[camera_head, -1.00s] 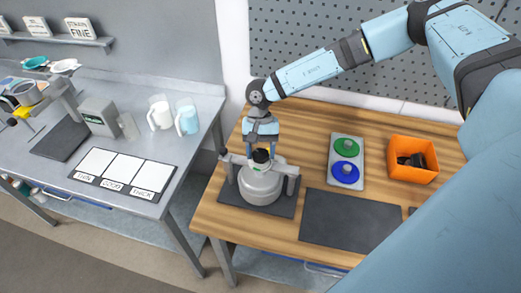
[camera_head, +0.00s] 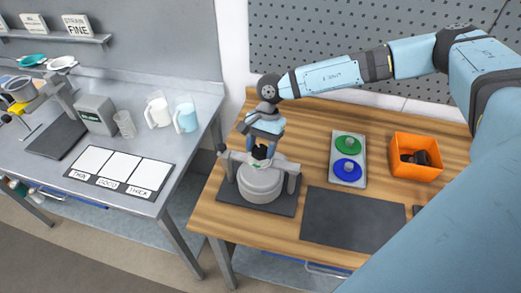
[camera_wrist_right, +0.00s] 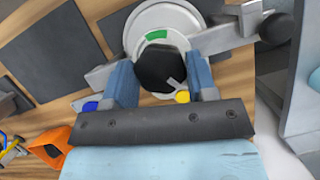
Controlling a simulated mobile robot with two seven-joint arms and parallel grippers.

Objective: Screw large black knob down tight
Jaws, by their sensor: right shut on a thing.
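The large black knob (camera_wrist_right: 160,68) sits at the top centre of the grey drum unit. In the head view the knob (camera_head: 260,152) shows only in part between the fingers. My right gripper (camera_head: 262,148) reaches down from above with its fingers on either side of the knob. In the right wrist view the gripper (camera_wrist_right: 162,85) is shut on the knob, which has a light pointer mark. The grey drum (camera_head: 260,184) stands in a bracket with side arms on a dark mat (camera_head: 232,195). A green mark (camera_wrist_right: 156,34) shows on the drum's top. My left gripper is not in view.
A tray with a green disc (camera_head: 347,144) and a blue disc (camera_head: 347,170) stands right of the drum. An orange bin (camera_head: 414,170) holds dark parts. An empty dark mat (camera_head: 352,220) lies in front. A grey bench (camera_head: 190,110) with jugs and cards stands left.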

